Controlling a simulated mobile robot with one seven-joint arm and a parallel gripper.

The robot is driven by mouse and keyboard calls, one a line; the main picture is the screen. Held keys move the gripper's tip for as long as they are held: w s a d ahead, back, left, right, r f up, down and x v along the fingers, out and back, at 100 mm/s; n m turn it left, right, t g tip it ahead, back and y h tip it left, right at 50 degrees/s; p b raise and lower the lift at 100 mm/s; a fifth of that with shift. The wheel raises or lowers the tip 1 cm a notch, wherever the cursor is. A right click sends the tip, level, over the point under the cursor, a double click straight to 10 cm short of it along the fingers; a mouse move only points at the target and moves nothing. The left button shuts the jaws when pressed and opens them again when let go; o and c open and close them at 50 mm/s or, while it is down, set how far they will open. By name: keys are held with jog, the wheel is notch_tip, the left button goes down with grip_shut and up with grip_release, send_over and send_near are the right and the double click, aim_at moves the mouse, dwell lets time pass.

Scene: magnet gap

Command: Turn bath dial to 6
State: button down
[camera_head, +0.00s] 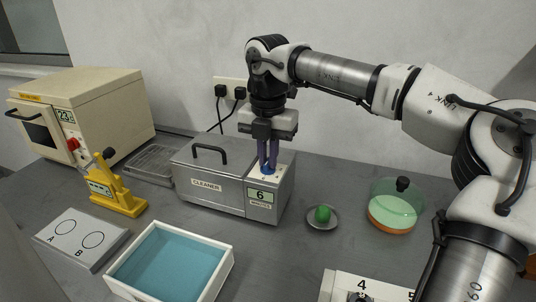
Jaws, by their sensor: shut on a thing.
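The bath is a grey metal box marked CLEANER (208,184) with a black lid handle, standing on the bench in the middle of the head view. A small display (261,195) on its front right reads 6, with a label below it. The bath dial (267,171) is on the pale top panel at the right end, mostly hidden by my fingers. My gripper (268,166) points straight down over this panel, with its bluish fingers shut on the dial. The dial's pointer and most of its scale marks cannot be made out.
A cream oven (85,115) and a yellow device (114,192) stand to the left. A white tray of blue liquid (172,262) is in front. A green ball (323,213) in a dish and a lidded glass bowl (395,208) are right. A wall socket with cables is behind.

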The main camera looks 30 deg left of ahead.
jog(key=shift+r, duration=0.1)
jog(key=c, duration=1.5)
grip_release()
notch_tip(320, 180, up, 14)
jog(key=shift+f+p, duration=0.1)
jog(key=shift+p, duration=0.3)
